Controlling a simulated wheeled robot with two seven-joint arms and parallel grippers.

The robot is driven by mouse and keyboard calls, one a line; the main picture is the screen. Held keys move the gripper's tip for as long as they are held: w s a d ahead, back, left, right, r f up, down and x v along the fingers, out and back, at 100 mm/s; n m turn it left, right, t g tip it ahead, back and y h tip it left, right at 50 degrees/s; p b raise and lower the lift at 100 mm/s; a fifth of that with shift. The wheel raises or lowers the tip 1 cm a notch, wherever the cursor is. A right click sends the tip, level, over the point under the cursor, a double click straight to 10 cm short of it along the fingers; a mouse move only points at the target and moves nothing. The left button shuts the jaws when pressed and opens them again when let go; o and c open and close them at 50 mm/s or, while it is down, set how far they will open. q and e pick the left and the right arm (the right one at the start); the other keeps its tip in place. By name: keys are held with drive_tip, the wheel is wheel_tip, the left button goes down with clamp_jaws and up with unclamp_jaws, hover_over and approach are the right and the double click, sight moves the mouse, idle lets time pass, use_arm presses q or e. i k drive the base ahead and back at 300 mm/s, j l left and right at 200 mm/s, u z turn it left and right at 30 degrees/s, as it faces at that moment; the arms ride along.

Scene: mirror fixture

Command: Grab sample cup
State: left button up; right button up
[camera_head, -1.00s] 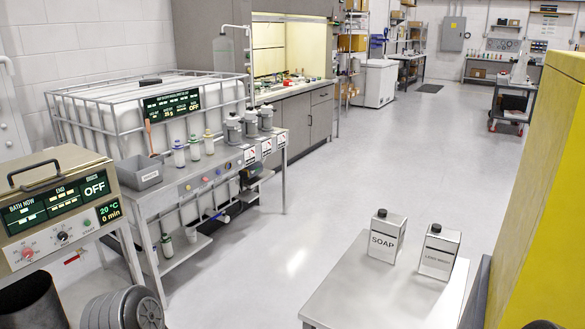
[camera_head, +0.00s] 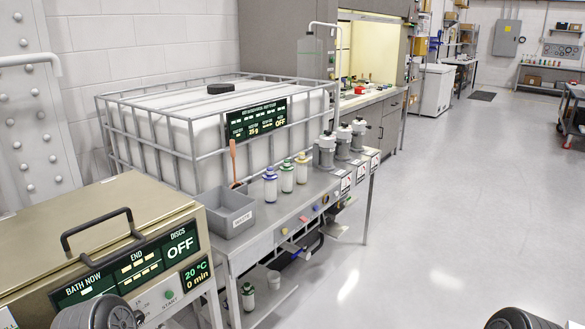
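No item is clearly marked as the sample cup. Three small white bottles stand in a row on the bench top: one with a blue cap (camera_head: 270,185), one with a green cap (camera_head: 287,176), one with a yellow cap (camera_head: 302,168). Dark rounded parts at the bottom left and bottom right look like my own arms. Neither gripper shows.
A grey bin (camera_head: 229,212) holding a brown-handled tool sits at the bench's left end. Several grey lidded devices (camera_head: 326,152) stand at its right. A caged white tank (camera_head: 200,125) stands behind. A bath machine (camera_head: 110,235) is at left. Open floor (camera_head: 450,190) lies at right.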

sight(273, 277)
drive_tip(key=i+u, duration=0.15)
drive_tip(key=i, duration=0.5)
drive_tip(key=i+l+u, duration=0.15)
drive_tip(key=i, duration=0.55)
drive_tip(key=i+l, duration=0.2)
drive_tip(key=l, duration=0.15)
drive_tip(key=i+l+u, duration=0.1)
drive_tip(key=l, duration=0.25)
drive_tip(key=i+l, duration=0.4)
drive_tip(key=l, duration=0.35)
drive_tip(key=i+l+u, duration=0.1)
drive_tip(key=l, duration=0.25)
drive_tip(key=i+l, duration=0.25)
drive_tip(key=l, duration=0.15)
drive_tip(key=i+l+u, duration=0.1)
drive_tip(key=l, duration=0.75)
